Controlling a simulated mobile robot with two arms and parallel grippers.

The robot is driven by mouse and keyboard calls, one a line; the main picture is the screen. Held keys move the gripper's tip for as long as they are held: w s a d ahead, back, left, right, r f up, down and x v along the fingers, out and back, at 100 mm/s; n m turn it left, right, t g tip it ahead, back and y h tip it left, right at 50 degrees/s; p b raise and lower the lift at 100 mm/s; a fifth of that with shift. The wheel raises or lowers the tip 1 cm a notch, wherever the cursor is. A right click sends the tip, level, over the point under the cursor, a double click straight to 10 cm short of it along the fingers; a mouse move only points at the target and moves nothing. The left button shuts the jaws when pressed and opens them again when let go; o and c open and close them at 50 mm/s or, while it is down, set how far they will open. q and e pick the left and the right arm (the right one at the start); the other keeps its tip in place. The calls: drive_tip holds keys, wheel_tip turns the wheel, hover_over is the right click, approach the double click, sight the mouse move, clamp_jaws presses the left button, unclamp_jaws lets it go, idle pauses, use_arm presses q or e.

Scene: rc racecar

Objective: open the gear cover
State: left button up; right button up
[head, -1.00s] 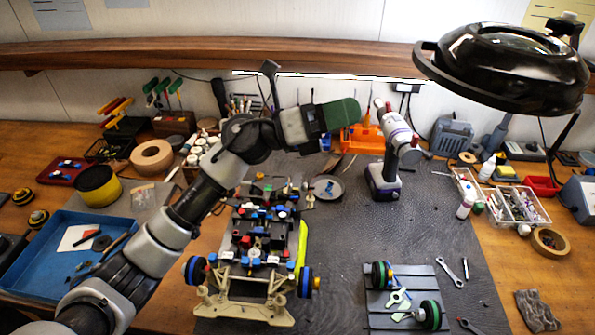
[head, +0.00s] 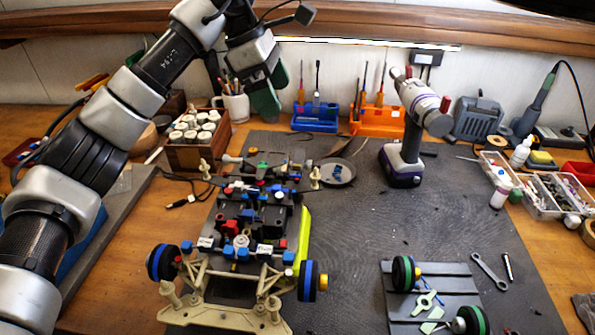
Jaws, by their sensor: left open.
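The RC car chassis (head: 247,235) stands on the dark work mat, with blue, red and black parts along its top and a beige frame at its near end. I cannot make out which part is the gear cover. My left gripper (head: 268,103) is in the upper middle, above and beyond the far end of the car. Its green fingers point down and it is open, apart from the car, with nothing seen in it. My right gripper is not in view.
A cordless drill (head: 407,160) stands on the mat right of the car. A round dish (head: 335,172) lies near the car's far end. A grey tray (head: 432,297) with wheels is at the lower right. The mat between car and tray is clear.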

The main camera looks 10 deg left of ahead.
sight(298, 158)
use_arm(q)
drive_tip(key=x, duration=1.3)
drive_tip(key=shift+a+f, duration=0.1)
drive_tip(key=shift+a, duration=0.25)
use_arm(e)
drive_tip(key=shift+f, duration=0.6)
use_arm(q)
drive_tip(key=c, duration=0.9)
drive_tip(key=shift+c, duration=0.2)
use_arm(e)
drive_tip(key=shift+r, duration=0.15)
